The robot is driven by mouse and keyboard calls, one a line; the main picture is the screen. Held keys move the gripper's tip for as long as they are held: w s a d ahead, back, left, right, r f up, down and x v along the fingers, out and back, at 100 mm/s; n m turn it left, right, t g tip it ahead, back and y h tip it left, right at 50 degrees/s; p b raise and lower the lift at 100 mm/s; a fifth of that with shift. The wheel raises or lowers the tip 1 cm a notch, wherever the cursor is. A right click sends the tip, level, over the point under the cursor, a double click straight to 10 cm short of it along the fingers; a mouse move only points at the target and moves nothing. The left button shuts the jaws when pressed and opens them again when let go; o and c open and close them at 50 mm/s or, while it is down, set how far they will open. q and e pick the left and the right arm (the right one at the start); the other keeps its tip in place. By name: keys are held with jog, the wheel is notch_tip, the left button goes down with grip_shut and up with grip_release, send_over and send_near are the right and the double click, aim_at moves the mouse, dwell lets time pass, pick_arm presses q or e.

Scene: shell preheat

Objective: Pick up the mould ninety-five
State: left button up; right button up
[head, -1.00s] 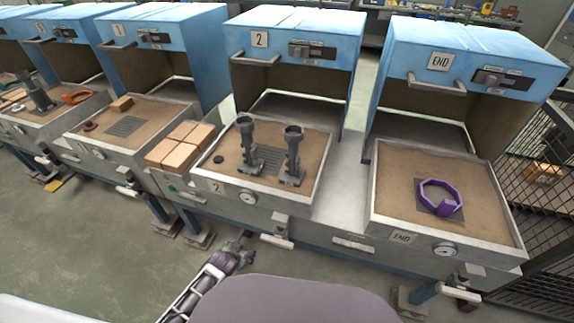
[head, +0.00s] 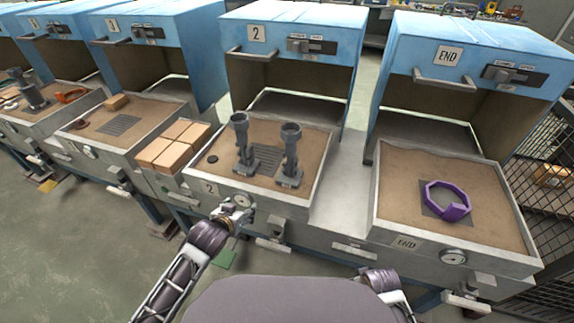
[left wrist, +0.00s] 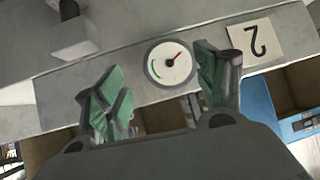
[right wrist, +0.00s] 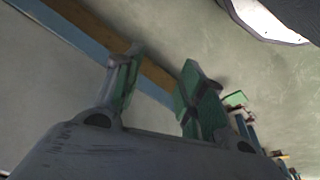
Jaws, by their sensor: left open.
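No marking reading ninety-five is legible, so I cannot tell which piece is that mould. Two dark grey upright pieces, a left one (head: 241,145) and a right one (head: 290,157), stand in the sand tray marked 2 (head: 322,180). A purple angular ring (head: 446,201) lies in the END tray (head: 380,205). My left gripper (head: 236,208) is open and empty in front of tray 2's front wall, by its gauge; its spread fingers also show in the left wrist view (left wrist: 160,88). My right gripper (right wrist: 156,82) is open and empty above the floor.
Tan blocks (head: 174,146) sit on the ledge left of tray 2. Blue hoods (head: 290,30) stand over the back of the trays.

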aim_at(290, 156)
pick_arm(q)
jog(key=w+d+r+m+g+h, duration=0.1)
jog(key=w+d+r+m+h, duration=0.1)
jog(key=w+r+m+h, duration=0.2)
jog(key=w+d+r+m+g+h, duration=0.1)
jog(key=w+r+m+h, duration=0.3)
jog(key=r+h, duration=0.6)
jog(key=shift+w+d+r+m+h+b, duration=0.3)
jog(key=shift+d+r+m+b, duration=0.15)
jog(key=shift+r+m, duration=0.85)
pick_arm(e)
jog(key=s+f, duration=0.2)
jog(key=f, duration=0.9)
jog(key=s+f, duration=0.3)
jog(key=f, duration=0.8)
jog(key=shift+s+d+f+n+g, duration=0.15)
jog(key=shift+s+d+n+g, duration=0.15)
pick_arm(q)
jog(key=shift+d+r, duration=0.1)
jog(key=shift+r, duration=0.05)
jog(key=x, duration=0.8)
jog(key=shift+d, duration=0.25)
pick_arm(e)
jog(key=shift+w+a+r, duration=0.4)
jog(key=shift+r, duration=0.3)
